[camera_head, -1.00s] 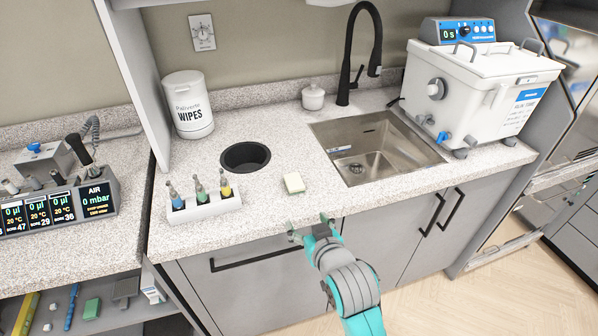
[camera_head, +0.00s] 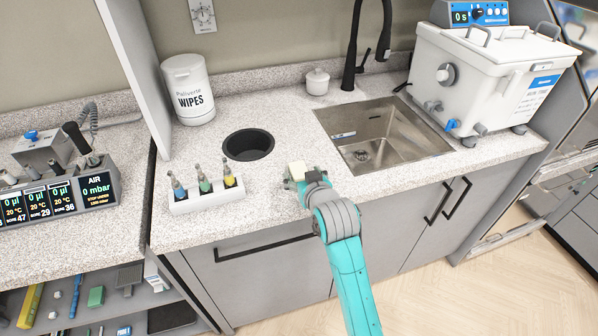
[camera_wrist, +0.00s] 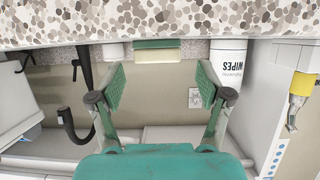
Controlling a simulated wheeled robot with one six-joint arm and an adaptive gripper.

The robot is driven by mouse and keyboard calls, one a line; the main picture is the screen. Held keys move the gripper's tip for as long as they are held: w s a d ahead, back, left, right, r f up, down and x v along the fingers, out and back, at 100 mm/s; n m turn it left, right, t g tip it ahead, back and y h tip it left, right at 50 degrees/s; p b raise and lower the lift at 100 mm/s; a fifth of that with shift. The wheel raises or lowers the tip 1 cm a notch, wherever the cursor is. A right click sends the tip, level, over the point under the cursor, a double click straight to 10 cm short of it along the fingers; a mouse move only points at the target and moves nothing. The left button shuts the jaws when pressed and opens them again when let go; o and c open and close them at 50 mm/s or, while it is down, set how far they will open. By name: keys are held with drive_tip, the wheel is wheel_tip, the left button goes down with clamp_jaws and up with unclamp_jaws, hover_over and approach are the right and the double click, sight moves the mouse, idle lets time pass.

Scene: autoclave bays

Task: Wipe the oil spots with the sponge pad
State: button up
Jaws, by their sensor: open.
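The sponge pad (camera_head: 297,170), pale cream on top, lies on the speckled counter (camera_head: 290,115) between the round black opening and the sink. In the wrist view, which is upside down, the sponge (camera_wrist: 157,44) shows a green layer and a cream layer. My gripper (camera_head: 306,179) is at the counter's front part, close to the sponge and partly covering it. In the wrist view my gripper (camera_wrist: 160,84) is open, its two green-padded fingers wide apart. The sponge appears ahead of the gap between them, not clasped. I cannot make out any oil spots.
A white rack (camera_head: 206,198) with several small bottles stands left of the sponge. A round black opening (camera_head: 248,144) and a white wipes tub (camera_head: 188,90) are behind it. The sink (camera_head: 385,135), black faucet (camera_head: 352,45) and white autoclave box (camera_head: 487,75) are to the right.

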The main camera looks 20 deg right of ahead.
sight(299, 170)
drive_tip(key=shift+x, duration=1.75)
drive_tip(key=shift+d+f, duration=0.1)
drive_tip(key=shift+d, duration=0.05)
drive_tip(key=c, duration=0.9)
drive_tip(key=shift+o, duration=0.2)
wheel_tip(299, 170, up, 10)
